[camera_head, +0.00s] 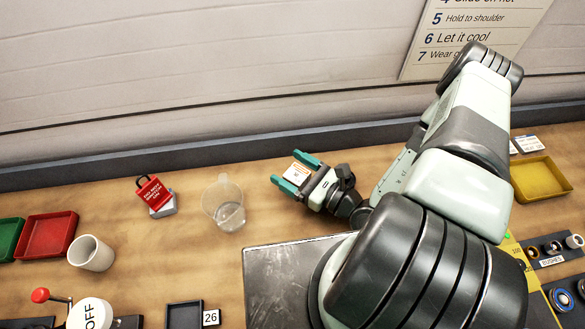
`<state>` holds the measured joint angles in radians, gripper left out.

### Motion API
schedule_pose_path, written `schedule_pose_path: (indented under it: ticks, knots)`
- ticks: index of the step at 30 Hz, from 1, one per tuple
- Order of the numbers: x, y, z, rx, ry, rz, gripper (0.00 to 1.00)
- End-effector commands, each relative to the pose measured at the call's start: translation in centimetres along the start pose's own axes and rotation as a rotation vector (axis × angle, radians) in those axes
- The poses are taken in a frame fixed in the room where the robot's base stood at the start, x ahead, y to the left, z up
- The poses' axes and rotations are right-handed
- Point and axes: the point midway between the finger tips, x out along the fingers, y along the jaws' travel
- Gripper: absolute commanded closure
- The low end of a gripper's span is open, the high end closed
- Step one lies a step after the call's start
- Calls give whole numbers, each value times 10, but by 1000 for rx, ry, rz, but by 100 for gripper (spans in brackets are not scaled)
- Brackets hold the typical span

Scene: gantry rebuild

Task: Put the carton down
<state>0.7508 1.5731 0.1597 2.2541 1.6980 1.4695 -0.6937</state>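The carton (297,174) is a small white box with a brown-orange edge and dark print. It sits between the two teal fingers of my gripper (296,173), right of the middle of the wooden bench. The fingers lie along two opposite sides of it and my gripper looks shut on it. The gripper points to the upper left. From this view I cannot tell whether the carton touches the bench top or is held above it.
A clear beaker (226,207) stands left of my gripper, and a red-tagged padlock (155,195) lies further left. A white mug (91,253) and red tray (47,236) are at the far left. A yellow tray (540,179) is at the right. Bare bench (262,215) lies between beaker and gripper.

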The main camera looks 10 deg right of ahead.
Motion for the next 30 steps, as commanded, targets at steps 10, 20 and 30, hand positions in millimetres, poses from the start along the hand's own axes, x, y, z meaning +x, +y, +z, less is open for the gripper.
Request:
schedule_pose_path:
  ticks: [10, 20, 30]
  knots:
    - [-12, -1, 0, 0, 2, -3, 17]
    - [-64, -1, 0, 0, 1, -3, 17]
    - [-75, 0, 0, 0, 0, 0, 17]
